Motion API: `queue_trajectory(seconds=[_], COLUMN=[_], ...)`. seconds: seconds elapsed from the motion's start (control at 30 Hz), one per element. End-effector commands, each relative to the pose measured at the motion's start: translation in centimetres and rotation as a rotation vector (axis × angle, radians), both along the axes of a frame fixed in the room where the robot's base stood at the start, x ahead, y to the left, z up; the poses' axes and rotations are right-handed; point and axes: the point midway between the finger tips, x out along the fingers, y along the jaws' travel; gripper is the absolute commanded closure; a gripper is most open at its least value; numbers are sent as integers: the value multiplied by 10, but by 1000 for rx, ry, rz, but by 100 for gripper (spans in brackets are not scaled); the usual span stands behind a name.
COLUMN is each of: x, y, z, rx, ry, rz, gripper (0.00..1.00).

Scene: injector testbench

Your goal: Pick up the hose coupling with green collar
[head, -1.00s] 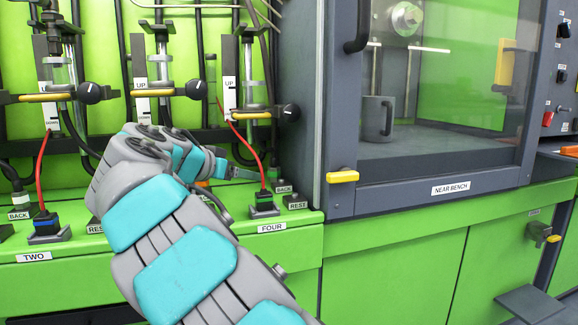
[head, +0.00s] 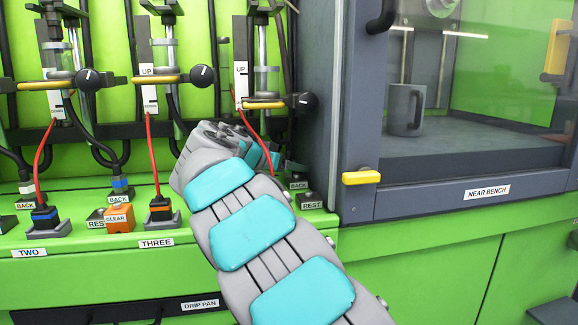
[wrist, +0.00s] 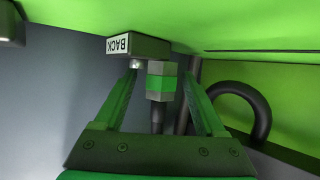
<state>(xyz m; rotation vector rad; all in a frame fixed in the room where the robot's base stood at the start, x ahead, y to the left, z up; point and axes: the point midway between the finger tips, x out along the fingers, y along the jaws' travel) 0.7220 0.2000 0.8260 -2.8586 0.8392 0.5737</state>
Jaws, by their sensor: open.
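The hose coupling with green collar (wrist: 160,84) shows in the wrist view, with grey ends and a bright green band. It meets or sits close beside the underside of a block labelled BACK in this view. My gripper (wrist: 160,78) is open, with one finger on each side of the coupling. Gaps show between the fingers and the collar; I cannot tell whether either one touches. In the head view my arm covers the gripper and the coupling.
In the head view an orange-collared coupling (head: 160,202) stands at station THREE and a blue-collared one (head: 44,213) at TWO. An orange CLEAR block (head: 118,218) sits between them. A glass-fronted cabinet with a yellow handle (head: 361,177) is at right. A dark curved hose (wrist: 256,105) runs beside my gripper.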

Motion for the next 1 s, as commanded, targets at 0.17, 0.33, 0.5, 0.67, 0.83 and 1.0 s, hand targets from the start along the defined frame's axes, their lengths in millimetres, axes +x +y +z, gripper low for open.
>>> queue_trajectory(seconds=[0.17,0.33,0.5,0.67,0.83,1.0], x=[4,4,4,4,4,4], y=[-2,-2,-2,-2,-2,-2], z=[-1,-1,-1,-1,-1,0], rx=[1,1,1,1,1,1], ry=[-3,-3,-3,-3,-3,-3], rz=[2,2,2,2,2,2], gripper=[28,36,56,74,93,100])
